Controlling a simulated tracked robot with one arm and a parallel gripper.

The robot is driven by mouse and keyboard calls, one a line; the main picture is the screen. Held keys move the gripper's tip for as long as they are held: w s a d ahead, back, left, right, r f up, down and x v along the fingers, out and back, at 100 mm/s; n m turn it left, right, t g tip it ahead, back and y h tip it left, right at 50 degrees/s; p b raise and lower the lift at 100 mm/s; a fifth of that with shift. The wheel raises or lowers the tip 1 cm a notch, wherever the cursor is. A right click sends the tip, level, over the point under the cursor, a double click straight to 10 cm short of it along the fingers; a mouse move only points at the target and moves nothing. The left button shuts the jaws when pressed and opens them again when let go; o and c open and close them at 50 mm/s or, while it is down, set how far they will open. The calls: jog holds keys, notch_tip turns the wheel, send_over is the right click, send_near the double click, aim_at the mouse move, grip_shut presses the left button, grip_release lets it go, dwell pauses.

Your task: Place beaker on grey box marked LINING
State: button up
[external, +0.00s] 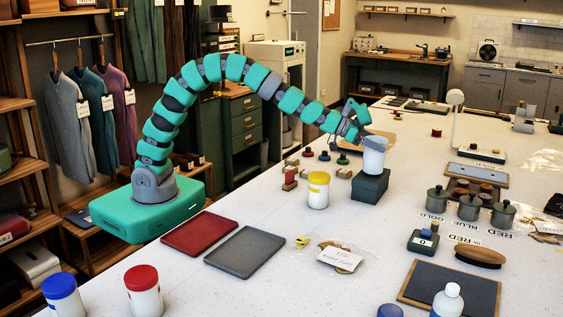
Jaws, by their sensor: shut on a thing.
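The white beaker (374,160) is upright, with a grey part at its rim. My gripper (368,135) reaches it from the upper left and is shut on it near the rim. A dark grey box (370,190) is directly below the beaker. The beaker's bottom is at the top of the box; I cannot tell whether it touches or hangs just above. No LINING mark can be read on the box from this side.
A yellow-lidded white jar (318,190) stands just left of the box. Small coloured spools (308,152) lie behind it. Several grey lidded pots (469,206) stand to the right. A red tray (200,233) and a grey tray (245,251) lie front left.

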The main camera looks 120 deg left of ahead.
jog(key=shift+f, duration=0.45)
jog(key=shift+f, duration=0.1)
jog(key=o, duration=1.2)
jog(key=shift+s+d+r, duration=0.15)
jog(key=shift+s+r, duration=0.2)
jog(key=shift+s, duration=0.1)
jog(key=shift+v, duration=5.55)
jog(key=shift+f, duration=0.1)
